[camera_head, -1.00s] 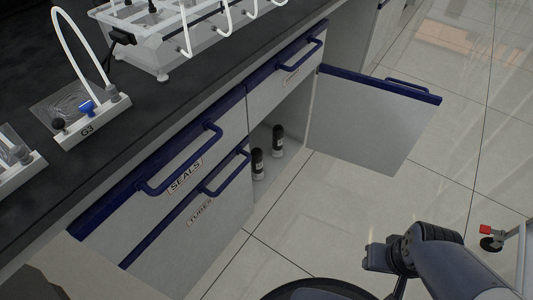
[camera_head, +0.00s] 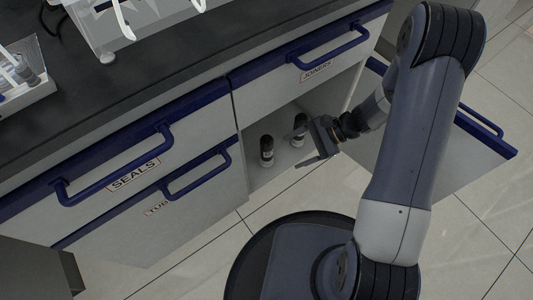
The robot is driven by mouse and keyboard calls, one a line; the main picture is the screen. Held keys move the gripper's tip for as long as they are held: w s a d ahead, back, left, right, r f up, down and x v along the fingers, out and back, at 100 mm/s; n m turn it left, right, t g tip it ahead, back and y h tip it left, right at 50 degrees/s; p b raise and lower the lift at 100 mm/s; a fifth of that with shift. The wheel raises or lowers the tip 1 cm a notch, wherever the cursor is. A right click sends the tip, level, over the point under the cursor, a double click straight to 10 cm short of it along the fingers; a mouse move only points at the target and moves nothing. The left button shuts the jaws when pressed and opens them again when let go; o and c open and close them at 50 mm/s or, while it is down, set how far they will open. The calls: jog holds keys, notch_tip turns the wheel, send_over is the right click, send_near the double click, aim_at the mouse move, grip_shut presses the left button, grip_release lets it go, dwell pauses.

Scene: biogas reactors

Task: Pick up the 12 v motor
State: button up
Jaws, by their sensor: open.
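Two small dark cylinders with pale labels, which look like the motors, stand upright inside the open lower cabinet. The left motor (camera_head: 266,151) is fully in view. The right motor (camera_head: 299,131) is partly hidden behind my gripper (camera_head: 309,147). I cannot read which one is the 12 V motor. My gripper is open and empty at the cabinet opening. Its fingers point left, close to the right motor. I cannot tell whether they touch it.
The cabinet door (camera_head: 470,150) stands open on the right, behind my arm. The black countertop (camera_head: 180,75) overhangs. Floor in front is partly clear.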

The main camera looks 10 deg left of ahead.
jog(key=w+a+f+m+t+y, duration=0.1)
jog(key=w+a+f+m+y, duration=0.1)
jog(key=w+f+m+y, duration=0.35)
jog(key=m+t+y+b, duration=0.2)
jog(key=m+t, duration=0.2)
jog(key=t, duration=0.1)
send_near(267, 151)
jog(key=w+a+r, duration=0.2)
jog(key=a+b, duration=0.1)
jog(key=a, duration=0.2)
jog(key=a+b, duration=0.1)
jog(key=a, duration=0.2)
jog(key=w+a+f+b, duration=0.1)
jog(key=a, duration=0.2)
jog(key=shift+a, duration=0.35)
jog(key=shift+w+a, duration=0.1)
jog(key=shift+a, duration=0.3)
grip_shut()
jog(key=shift+r, duration=0.1)
